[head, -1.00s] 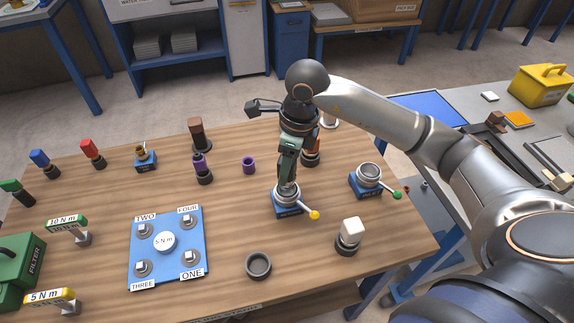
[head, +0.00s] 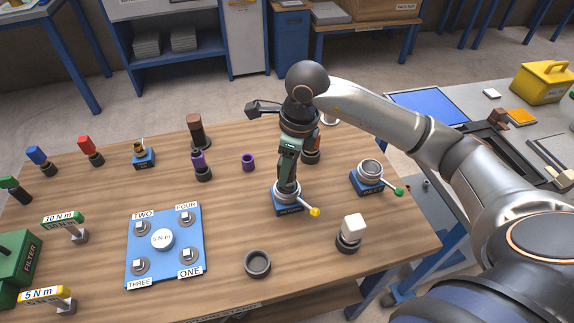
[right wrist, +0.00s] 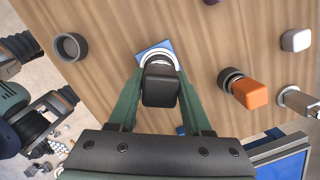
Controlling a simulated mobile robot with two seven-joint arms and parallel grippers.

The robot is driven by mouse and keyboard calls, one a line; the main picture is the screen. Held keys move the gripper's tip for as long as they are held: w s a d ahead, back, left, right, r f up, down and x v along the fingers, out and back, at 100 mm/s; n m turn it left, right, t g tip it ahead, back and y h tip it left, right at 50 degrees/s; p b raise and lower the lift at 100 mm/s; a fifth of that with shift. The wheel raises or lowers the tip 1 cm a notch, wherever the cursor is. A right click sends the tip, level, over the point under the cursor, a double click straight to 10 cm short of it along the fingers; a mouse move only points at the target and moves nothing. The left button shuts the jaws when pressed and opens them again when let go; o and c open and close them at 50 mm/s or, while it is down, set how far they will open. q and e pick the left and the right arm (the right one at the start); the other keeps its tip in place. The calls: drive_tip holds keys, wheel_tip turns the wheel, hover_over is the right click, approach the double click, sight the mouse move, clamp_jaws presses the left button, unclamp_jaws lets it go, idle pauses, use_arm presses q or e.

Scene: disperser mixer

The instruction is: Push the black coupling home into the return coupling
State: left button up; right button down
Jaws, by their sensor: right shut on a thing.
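My right gripper (head: 287,186) points down over the metal coupling with a yellow-knobbed lever (head: 283,207), which stands on a blue base. In the right wrist view my right gripper (right wrist: 161,95) is shut on the black coupling (right wrist: 160,86). The black coupling's far end meets the pale metal ring (right wrist: 157,57) of that coupling, in line with it as far as I can see. The jaws hide most of the black coupling in the head view, and how deep it sits cannot be told. My left gripper is not in view.
A similar metal coupling (head: 369,171) with a green-knobbed lever stands to the right. An orange-topped piece (head: 313,149) stands close behind my gripper, a white-topped piece (head: 351,232) in front right. A grey ring (head: 257,263) and blue bolt plate (head: 164,265) lie in front left.

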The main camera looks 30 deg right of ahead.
sight(295, 178)
drive_tip(key=shift+f+b, duration=1.05)
drive_tip(key=shift+f, duration=0.15)
drive_tip(key=shift+c, duration=1.3)
unclamp_jaws()
wheel_tip(295, 178, up, 12)
drive_tip(key=s+d, duration=0.1)
drive_tip(key=shift+s+d+r, duration=0.15)
drive_tip(key=shift+r, duration=0.05)
